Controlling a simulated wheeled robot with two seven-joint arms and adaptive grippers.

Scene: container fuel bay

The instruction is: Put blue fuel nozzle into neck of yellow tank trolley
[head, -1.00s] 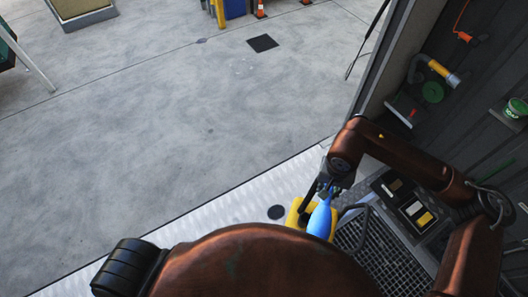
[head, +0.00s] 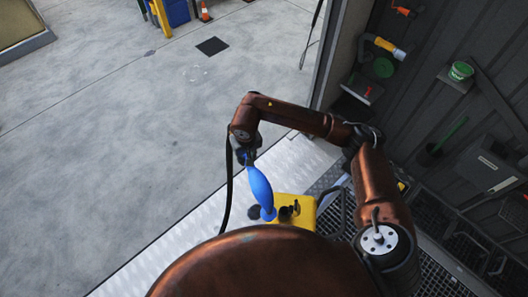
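The blue fuel nozzle (head: 260,187) hangs below my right gripper (head: 247,158), which appears shut on its upper end. The fingers are small and dark here. The nozzle is slightly tilted, its lower end flaring out beside the left edge of the yellow tank trolley (head: 307,211). Dark fittings stand on top of the trolley; I cannot tell clearly which is the neck. The nozzle's lower end appears left of these fittings, and I cannot tell its height or whether it touches the trolley. My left gripper is not in view.
A black hose (head: 227,186) hangs left of the nozzle. A dark handle (head: 342,210) rises right of the trolley. The right wall holds a shelf with a green bucket (head: 461,71) and pipe fittings (head: 385,46). The concrete floor (head: 110,150) at left is mostly clear.

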